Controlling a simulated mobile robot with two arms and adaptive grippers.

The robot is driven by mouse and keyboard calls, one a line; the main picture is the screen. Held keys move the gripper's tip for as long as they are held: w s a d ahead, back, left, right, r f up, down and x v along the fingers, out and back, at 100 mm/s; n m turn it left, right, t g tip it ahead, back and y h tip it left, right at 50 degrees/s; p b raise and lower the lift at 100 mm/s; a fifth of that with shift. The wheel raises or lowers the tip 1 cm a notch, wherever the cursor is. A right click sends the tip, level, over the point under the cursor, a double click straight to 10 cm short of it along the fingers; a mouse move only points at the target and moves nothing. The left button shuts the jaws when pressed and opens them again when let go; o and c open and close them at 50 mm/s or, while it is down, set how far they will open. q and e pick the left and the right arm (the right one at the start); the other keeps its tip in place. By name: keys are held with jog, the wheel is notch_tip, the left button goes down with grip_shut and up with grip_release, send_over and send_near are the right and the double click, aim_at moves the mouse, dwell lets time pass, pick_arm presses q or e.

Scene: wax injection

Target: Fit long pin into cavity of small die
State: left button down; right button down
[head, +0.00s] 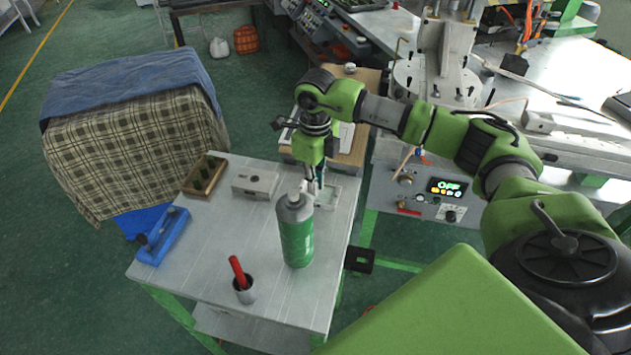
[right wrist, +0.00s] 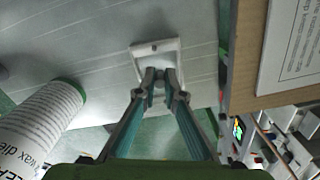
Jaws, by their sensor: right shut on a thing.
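My right gripper (head: 312,190) points down over the far right part of the white table, behind a green bottle. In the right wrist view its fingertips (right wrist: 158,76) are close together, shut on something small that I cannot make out. A pale block with a small dark hole (right wrist: 155,47) shows just beyond the fingertips; I cannot tell whether they touch it. A grey block with a hole in its top (head: 255,182), perhaps a die, stands left of the gripper. I cannot pick out the long pin. My left gripper is not in view.
The green bottle (head: 296,238) stands close in front of the gripper. A wooden tray (head: 203,176), a blue holder (head: 165,238) and a cup with a red handle (head: 245,292) are on the table (head: 205,270). Its middle left is clear.

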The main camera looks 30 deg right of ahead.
jog(key=shift+f+b, duration=0.4)
jog(key=shift+f, duration=0.2)
jog(key=c, duration=2)
grip_release()
jog(key=shift+c, duration=0.2)
jog(key=shift+r, duration=0.1)
notch_tip(320, 180, up, 12)
